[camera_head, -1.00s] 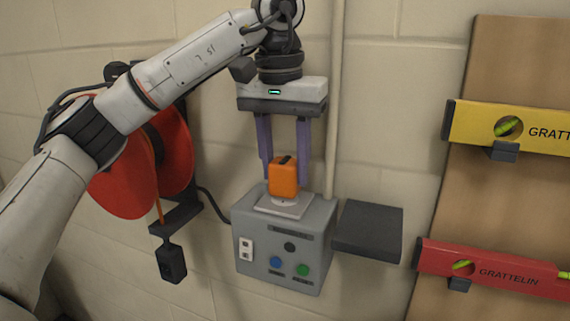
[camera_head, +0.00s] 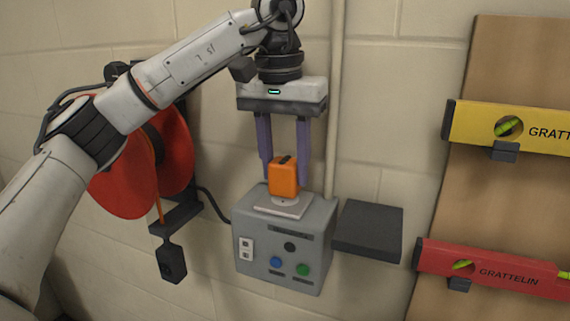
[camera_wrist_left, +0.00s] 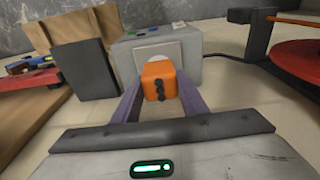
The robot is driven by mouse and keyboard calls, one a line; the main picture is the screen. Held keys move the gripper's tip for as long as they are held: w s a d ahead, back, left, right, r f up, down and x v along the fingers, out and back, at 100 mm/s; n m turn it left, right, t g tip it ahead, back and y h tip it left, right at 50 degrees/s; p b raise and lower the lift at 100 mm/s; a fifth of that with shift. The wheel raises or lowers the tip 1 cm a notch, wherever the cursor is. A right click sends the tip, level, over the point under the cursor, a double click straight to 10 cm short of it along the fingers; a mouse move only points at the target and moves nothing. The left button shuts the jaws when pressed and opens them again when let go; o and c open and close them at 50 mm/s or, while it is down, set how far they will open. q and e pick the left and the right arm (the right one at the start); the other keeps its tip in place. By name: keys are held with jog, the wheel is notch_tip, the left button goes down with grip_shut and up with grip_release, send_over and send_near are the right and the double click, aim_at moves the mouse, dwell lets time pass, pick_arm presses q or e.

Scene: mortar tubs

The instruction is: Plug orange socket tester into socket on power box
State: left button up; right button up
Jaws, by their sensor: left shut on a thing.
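The orange socket tester (camera_head: 284,178) is upright over the pale socket plate (camera_head: 283,206) on top of the grey power box (camera_head: 285,245). My left gripper (camera_head: 284,170) points down from above and is shut on the tester, with a purple finger on each side. In the left wrist view the tester (camera_wrist_left: 159,80) sits between the fingers, in front of the socket plate (camera_wrist_left: 158,55). Its lower end meets or nearly meets the plate; I cannot tell whether it is seated. The socket holes are hidden. My right gripper is not in view.
A red cable reel (camera_head: 175,150) hangs at the left with a black plug block (camera_head: 171,262) below it. A dark empty shelf (camera_head: 368,230) adjoins the box's right. Yellow (camera_head: 515,127) and red (camera_head: 490,268) levels hang on a board at the right. A pipe (camera_head: 335,100) runs behind.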

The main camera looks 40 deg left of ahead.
aim_at(282, 163)
pick_arm(q)
jog(key=shift+f+b, duration=0.3)
jog(key=shift+f, duration=0.35)
jog(key=o, duration=1.1)
jog(key=r, duration=0.7)
jog(key=s+r, duration=0.1)
jog(key=r, duration=0.2)
jog(key=shift+s+d+r+p, duration=0.1)
jog(key=shift+d+r+p, duration=0.05)
jog(key=shift+p, duration=0.15)
